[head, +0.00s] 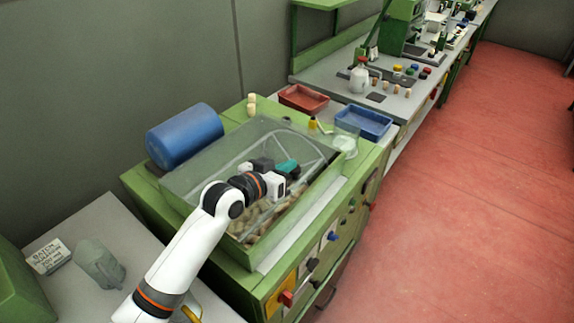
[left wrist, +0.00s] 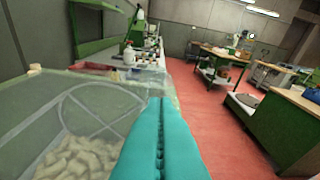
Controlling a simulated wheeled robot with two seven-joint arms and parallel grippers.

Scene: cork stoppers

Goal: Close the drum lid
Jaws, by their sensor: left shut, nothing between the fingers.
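The drum is a green box-shaped machine (head: 140,192) with a clear, see-through lid (head: 215,150) over its top. Pale corks (head: 246,222) lie inside, and they also show in the left wrist view (left wrist: 80,160). A round metal frame shows through the clear panel. I cannot tell exactly how far the lid stands open. My left gripper (head: 290,168) has teal fingers that are shut and empty. It is over the drum's top, near the lid's right side; touching or apart is unclear. The fingers fill the lower middle of the left wrist view (left wrist: 160,150). My right gripper is not in view.
A blue cylinder (head: 185,135) lies behind the drum. A red tray (head: 303,98), a blue tray (head: 363,123) and a clear jar (head: 345,144) stand at the far end. A grey-green bottle (head: 98,262) lies front left. The red floor at right is open.

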